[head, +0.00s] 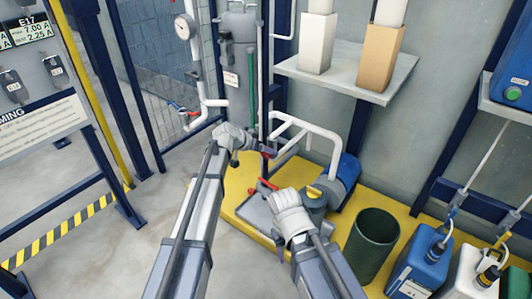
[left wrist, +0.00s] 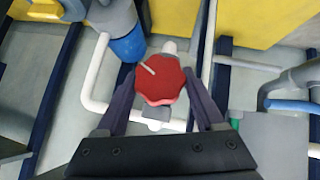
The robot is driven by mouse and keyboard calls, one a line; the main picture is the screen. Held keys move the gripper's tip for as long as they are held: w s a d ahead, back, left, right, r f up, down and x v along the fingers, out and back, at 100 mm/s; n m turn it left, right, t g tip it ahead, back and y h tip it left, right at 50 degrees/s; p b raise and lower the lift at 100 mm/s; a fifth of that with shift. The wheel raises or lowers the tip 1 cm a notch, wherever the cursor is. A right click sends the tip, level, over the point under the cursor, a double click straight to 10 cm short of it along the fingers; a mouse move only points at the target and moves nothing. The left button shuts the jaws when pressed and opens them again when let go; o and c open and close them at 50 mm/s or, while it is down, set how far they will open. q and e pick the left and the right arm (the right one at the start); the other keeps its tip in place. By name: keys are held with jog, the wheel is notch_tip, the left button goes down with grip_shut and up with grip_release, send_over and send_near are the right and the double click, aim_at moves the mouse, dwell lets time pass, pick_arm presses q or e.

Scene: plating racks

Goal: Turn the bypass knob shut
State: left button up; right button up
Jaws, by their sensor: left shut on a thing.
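The bypass knob is a red, eight-sided knob (left wrist: 168,88) on a white pipe, in the middle of the left wrist view. Its pale pointer mark slants to the upper left. My left gripper (left wrist: 160,78) has one dark finger on each side of the knob and is shut on it. In the head view my left gripper (head: 246,143) is at the white pipework, with a red part (head: 268,152) just right of it. My right gripper (head: 290,207) is lower right, beside a red lever (head: 266,186); its fingers are hidden by its own body.
A yellow platform (head: 235,180) carries a blue pump (head: 347,170) and bent white pipes (head: 310,127). A dark green bin (head: 372,240) and blue and white canisters (head: 425,262) stand to the right. A shelf (head: 345,75) is above. Floor at left is clear.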

pick_arm(q)
jog(key=shift+w+a+f+n+g+h+b, duration=0.15)
jog(key=shift+n+g+h+b, duration=0.25)
jog(key=shift+n+h+b, duration=0.15)
jog(key=shift+h, duration=0.35)
jog(key=o, duration=1.4)
jog(key=shift+c, duration=0.2)
jog(key=shift+r, duration=0.25)
jog(key=p+v, duration=0.5)
jog(key=v, duration=0.2)
jog(key=shift+s+a+r, duration=0.15)
jog(key=shift+s+r, duration=0.05)
jog(key=shift+s, duration=0.05)
